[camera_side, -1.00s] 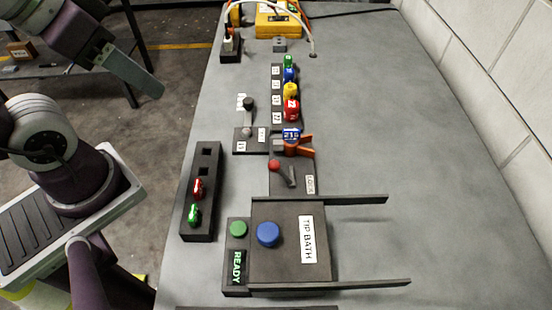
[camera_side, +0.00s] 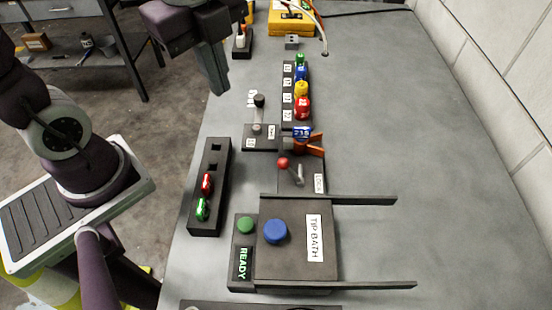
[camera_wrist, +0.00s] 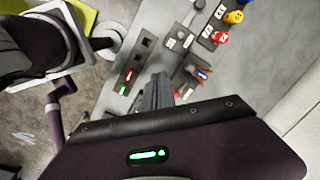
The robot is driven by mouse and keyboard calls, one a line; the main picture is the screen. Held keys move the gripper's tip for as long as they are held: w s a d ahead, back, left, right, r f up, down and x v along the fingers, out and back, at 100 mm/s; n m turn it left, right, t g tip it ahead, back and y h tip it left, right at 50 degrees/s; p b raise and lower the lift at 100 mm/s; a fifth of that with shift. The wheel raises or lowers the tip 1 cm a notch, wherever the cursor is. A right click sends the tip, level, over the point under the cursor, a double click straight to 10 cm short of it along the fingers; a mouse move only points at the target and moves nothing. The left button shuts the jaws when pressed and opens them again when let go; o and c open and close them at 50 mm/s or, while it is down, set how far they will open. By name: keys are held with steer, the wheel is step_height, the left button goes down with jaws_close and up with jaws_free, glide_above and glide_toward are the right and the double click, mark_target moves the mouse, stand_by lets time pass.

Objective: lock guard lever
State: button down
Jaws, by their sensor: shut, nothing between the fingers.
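A lever with a red ball knob (camera_side: 283,162) and a short grey arm (camera_side: 300,175) stands on a small dark plate (camera_side: 290,183) with a white label too small to read surely. It sits just behind the TIP BATH box. My gripper (camera_side: 219,90) is shut and empty, pointing down above the table's left edge. It is up and left of the lever, well apart from it.
An orange piece (camera_side: 312,146) with a blue numbered tag stands behind the lever. Another lever with a black knob (camera_side: 260,101) is farther back. Coloured plugs (camera_side: 302,88) stand in a row. The TIP BATH box (camera_side: 290,257) has two long rails. The table's right side is clear.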

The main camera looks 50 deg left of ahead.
mark_target(279, 162)
steer(key=w+d+f+m+g+h, duration=0.1)
steer(key=d+m, duration=0.3)
steer(key=m, duration=0.4)
steer(key=w+d+f+m+g+h, duration=0.1)
steer(key=w+d+m+g, duration=0.1)
steer(key=m, duration=0.6)
steer(key=shift+w+d+f+g+h, duration=0.4)
steer(key=shift+d+g, duration=0.1)
steer(key=shift+d, duration=0.65)
steer(key=x, duration=1)
steer(key=shift+w+r, duration=0.1)
steer(key=shift+w+d+r+y, duration=0.1)
steer(key=shift+w+d+y, duration=0.05)
steer(key=shift+y, duration=0.15)
